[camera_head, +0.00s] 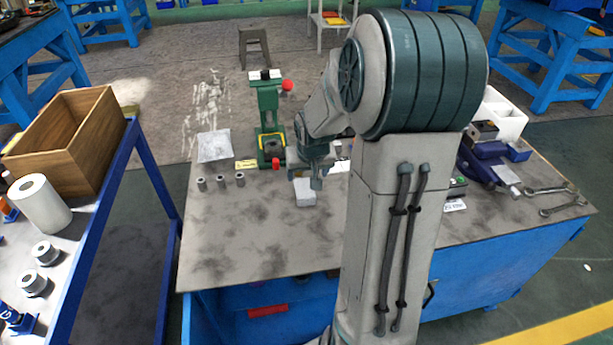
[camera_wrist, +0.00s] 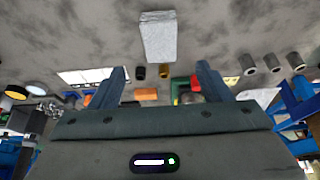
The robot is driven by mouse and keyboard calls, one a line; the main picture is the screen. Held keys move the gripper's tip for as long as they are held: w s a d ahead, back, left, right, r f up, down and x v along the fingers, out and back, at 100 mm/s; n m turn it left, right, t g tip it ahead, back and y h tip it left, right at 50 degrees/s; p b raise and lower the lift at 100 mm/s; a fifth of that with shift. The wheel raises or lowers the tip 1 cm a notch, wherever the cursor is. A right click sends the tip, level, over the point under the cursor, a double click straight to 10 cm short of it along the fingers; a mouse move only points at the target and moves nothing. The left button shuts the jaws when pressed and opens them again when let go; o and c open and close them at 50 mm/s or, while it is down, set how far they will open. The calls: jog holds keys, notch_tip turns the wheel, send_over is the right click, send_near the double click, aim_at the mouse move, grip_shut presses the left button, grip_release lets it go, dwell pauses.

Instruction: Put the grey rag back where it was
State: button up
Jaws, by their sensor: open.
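A folded light-grey piece with a cloth-like surface (camera_head: 304,192), which looks like the grey rag, lies on the worktable (camera_head: 250,235) just below my gripper (camera_head: 312,178). It also shows in the wrist view (camera_wrist: 158,38), beyond the fingertips and between their lines. My gripper is open in the wrist view (camera_wrist: 162,70), with nothing between its fingers. A flat pale grey-white square (camera_head: 214,146) lies at the table's far left corner; I cannot tell whether it is cloth. My arm hides part of the table to the right.
Several small metal cylinders (camera_head: 221,182) stand left of the folded piece. A green press-like stand (camera_head: 268,120) is at the far edge. A vise (camera_head: 485,165) and wrenches (camera_head: 550,192) are at the right. The near left table is clear. A wooden box (camera_head: 65,140) is on the left cart.

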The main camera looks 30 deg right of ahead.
jog(key=s+a+r+n, duration=0.1)
jog(key=s+a+r, duration=0.2)
jog(key=s+a, duration=0.2)
jog(key=s+a+r+n+g+y, duration=0.1)
jog(key=s+a+r, duration=0.2)
jog(key=s+a, duration=0.2)
jog(key=s+a+r+n+g, duration=0.1)
jog(key=s+a+r, duration=0.2)
jog(key=s, duration=0.7)
jog(key=shift+s+a, duration=0.35)
jog(key=shift+a, duration=0.55)
